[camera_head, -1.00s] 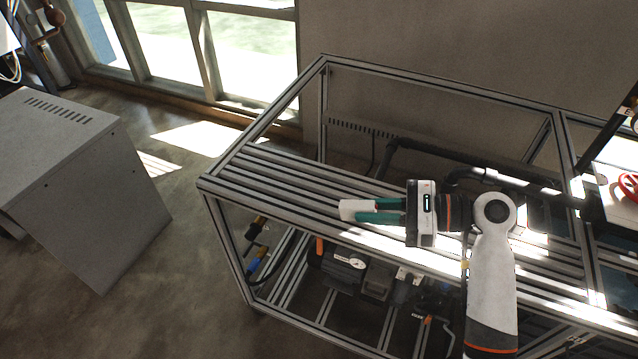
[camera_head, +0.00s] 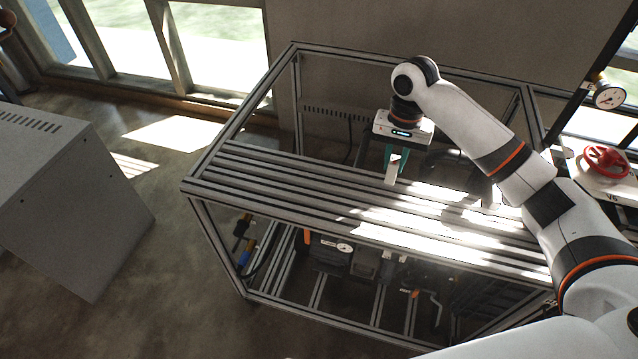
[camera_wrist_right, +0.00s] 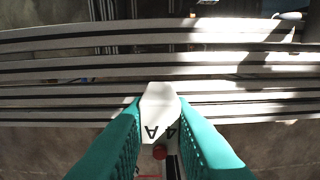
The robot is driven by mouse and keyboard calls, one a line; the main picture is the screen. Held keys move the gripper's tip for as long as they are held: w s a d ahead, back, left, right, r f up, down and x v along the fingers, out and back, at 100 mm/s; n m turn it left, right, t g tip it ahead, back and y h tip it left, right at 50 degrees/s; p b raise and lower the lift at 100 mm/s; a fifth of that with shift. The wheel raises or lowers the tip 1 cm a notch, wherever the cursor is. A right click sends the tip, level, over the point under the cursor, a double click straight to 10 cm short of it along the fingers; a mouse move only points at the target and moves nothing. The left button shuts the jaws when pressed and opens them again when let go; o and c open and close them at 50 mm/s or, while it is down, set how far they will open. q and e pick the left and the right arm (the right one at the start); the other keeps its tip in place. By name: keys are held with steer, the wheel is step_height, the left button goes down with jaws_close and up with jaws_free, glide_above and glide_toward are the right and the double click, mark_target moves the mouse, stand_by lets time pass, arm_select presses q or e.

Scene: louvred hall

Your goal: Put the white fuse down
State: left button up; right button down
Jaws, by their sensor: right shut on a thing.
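The white fuse (camera_head: 392,170) is a small white block held upright between the teal fingers of my right gripper (camera_head: 397,158). In the right wrist view the fuse (camera_wrist_right: 159,105) shows a dark marking that looks like "4A", with a small red part below it. The right gripper (camera_wrist_right: 160,135) is shut on it, a teal finger on each side. The gripper points down over the slatted top of the metal frame bench (camera_head: 290,185). The fuse's lower end is at or just above the slats; I cannot tell if it touches. My left gripper is not in view.
The slats left of the fuse are bare, with gaps between them. Dark tools and parts (camera_head: 335,255) lie on the lower level. A grey vented cabinet (camera_head: 70,200) stands at left. A red valve wheel (camera_head: 606,162) and a gauge (camera_head: 609,96) are at right.

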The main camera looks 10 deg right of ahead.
steer(key=shift+t, duration=0.3)
steer(key=shift+w+d+f+p, duration=0.1)
steer(key=shift+d+f+p, duration=0.45)
steer(key=shift+f, duration=1)
steer(key=shift+s+d+f+p, duration=0.1)
steer(key=shift+d+f+p, duration=0.15)
steer(key=shift+d+f, duration=0.9)
steer(key=shift+w+d+f+p, duration=0.15)
steer(key=shift+f+p, duration=0.25)
steer(key=shift+f, duration=1.6)
steer(key=c, duration=1.3)
jaws_free()
steer(key=shift+r, duration=0.15)
step_height(320, 180, up, 12)
steer(key=shift+f+b, duration=0.1)
steer(key=shift+b, duration=0.95)
